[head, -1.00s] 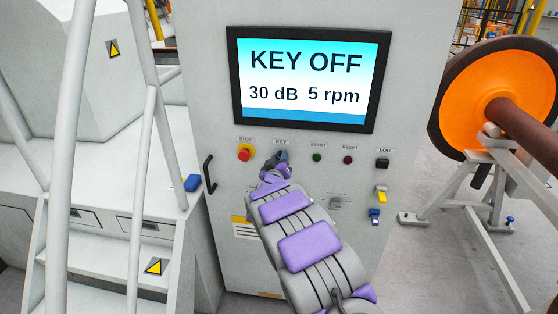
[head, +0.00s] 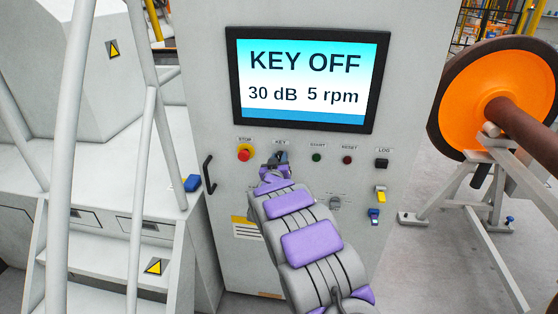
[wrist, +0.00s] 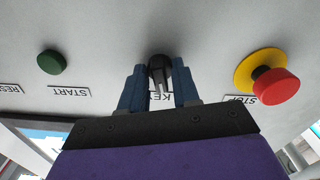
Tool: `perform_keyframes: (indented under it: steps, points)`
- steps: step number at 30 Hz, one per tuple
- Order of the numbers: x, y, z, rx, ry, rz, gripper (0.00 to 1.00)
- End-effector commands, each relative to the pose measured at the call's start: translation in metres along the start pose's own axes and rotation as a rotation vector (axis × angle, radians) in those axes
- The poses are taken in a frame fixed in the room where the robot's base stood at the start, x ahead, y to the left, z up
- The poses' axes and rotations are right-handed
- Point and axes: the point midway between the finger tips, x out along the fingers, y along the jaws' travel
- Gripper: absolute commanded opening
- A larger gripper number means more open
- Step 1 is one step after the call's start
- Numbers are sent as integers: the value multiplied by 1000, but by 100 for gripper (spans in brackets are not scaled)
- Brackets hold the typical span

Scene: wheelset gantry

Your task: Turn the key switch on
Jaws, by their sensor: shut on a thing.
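The key switch (wrist: 159,72) is a dark round knob on the grey panel, and its KEY label is partly hidden behind it in the wrist view. My gripper (wrist: 160,80) has its two blue fingers on either side of the knob, shut on it. In the head view my gripper (head: 280,158) is at the panel just below the KEY label and hides most of the switch. The screen (head: 307,80) above reads KEY OFF, 30 dB and 5 rpm.
The red stop button (head: 245,153) on its yellow ring is just left of the switch. The green START button (head: 317,157) and dark red RESET button (head: 347,160) are to the right. A black door handle (head: 209,175) and white railings stand left.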

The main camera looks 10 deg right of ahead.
Motion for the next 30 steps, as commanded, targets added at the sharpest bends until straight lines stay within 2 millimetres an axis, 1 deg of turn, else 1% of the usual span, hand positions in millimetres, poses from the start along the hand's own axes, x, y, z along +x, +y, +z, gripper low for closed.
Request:
perform_keyframes:
  steps: [1,12,18,24,30]
  points:
    - [-1,-2,1,41,-2,-4,0]
    - [-1,-1,2,392,-1,-3,0]
    - [-1,-1,1,556,-1,-3,0]
    - [-1,-1,2,678,-2,-3,0]
    - [-1,-1,2,751,-3,-2,0]
